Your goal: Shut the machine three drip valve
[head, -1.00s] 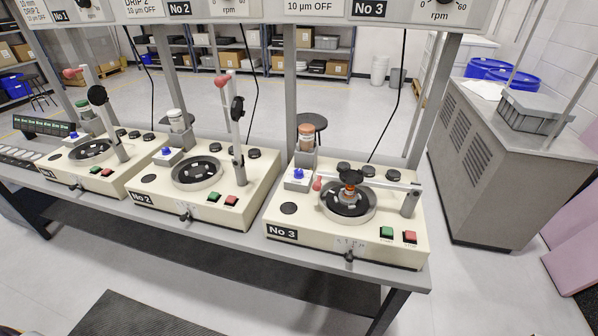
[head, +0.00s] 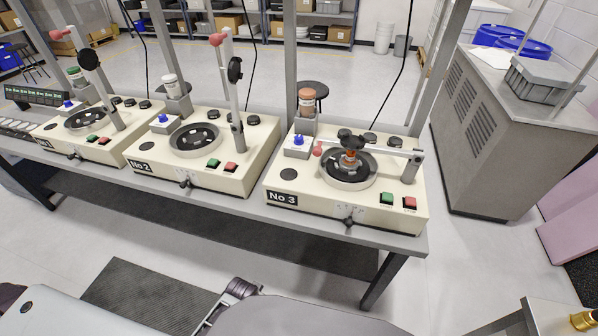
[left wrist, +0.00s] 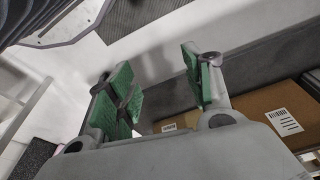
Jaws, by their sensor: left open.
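Machine No 3 (head: 330,213) is the rightmost cream machine on the bench. A blue knob (head: 298,141), seemingly its drip valve, sits on a small grey block at the back left of its top, in front of an orange-brown bottle (head: 307,103). The knob is too small for me to read its setting. The machine's arm lies lowered across its round plate (head: 349,178). My left gripper (left wrist: 162,80) is open and empty in the left wrist view, with green pads apart. It is away from the valve, which that view does not show.
Machine No 2 (head: 158,174) and another machine stand to the left, arms raised. The bench's front edge (head: 330,231) lies between the machines and me. A grey cabinet (head: 470,150) stands at right. In the wrist view, a cardboard box (left wrist: 262,110) lies beyond the gripper.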

